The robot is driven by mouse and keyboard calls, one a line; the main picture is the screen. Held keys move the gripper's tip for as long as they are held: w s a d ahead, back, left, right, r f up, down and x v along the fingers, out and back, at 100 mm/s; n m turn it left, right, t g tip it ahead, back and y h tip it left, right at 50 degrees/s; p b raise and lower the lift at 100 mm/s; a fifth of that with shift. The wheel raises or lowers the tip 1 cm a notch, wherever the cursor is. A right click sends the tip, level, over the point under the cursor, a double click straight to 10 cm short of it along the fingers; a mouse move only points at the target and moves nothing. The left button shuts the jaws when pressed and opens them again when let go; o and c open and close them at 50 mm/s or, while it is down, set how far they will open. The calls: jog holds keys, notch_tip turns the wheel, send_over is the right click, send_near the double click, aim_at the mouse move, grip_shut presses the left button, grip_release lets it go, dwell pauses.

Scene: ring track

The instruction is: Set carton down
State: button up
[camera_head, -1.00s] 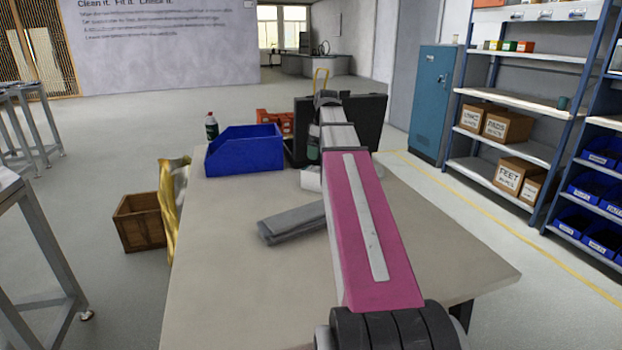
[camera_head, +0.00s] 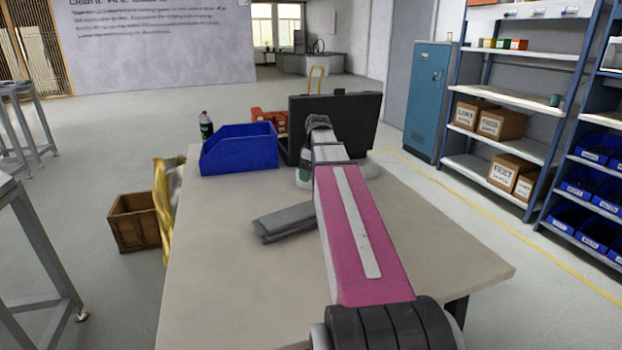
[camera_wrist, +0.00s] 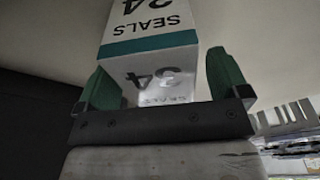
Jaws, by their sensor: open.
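The carton (camera_wrist: 150,30) is white with a teal band and the words "SEALS 24". In the wrist view it stands between the two green fingers of my gripper (camera_wrist: 165,82). The fingers are open, with a narrow gap beside the carton on the right; contact on the left is unclear. In the head view my arm hides most of the gripper and carton, at the far part of the table (camera_head: 220,260). Whether the carton's base rests on the table is hidden.
A blue bin (camera_head: 240,150) stands at the table's far left, with a dark bottle (camera_head: 206,127) behind it. An open black case (camera_head: 350,115) is at the far edge. A grey flat object (camera_head: 285,222) lies left of my arm. The near left tabletop is clear.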

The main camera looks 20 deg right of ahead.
jog(key=shift+w+a+f, duration=0.1)
jog(key=shift+f, duration=0.7)
jog(key=shift+f, duration=0.25)
jog(key=c, duration=1.1)
jog(key=shift+c, duration=0.2)
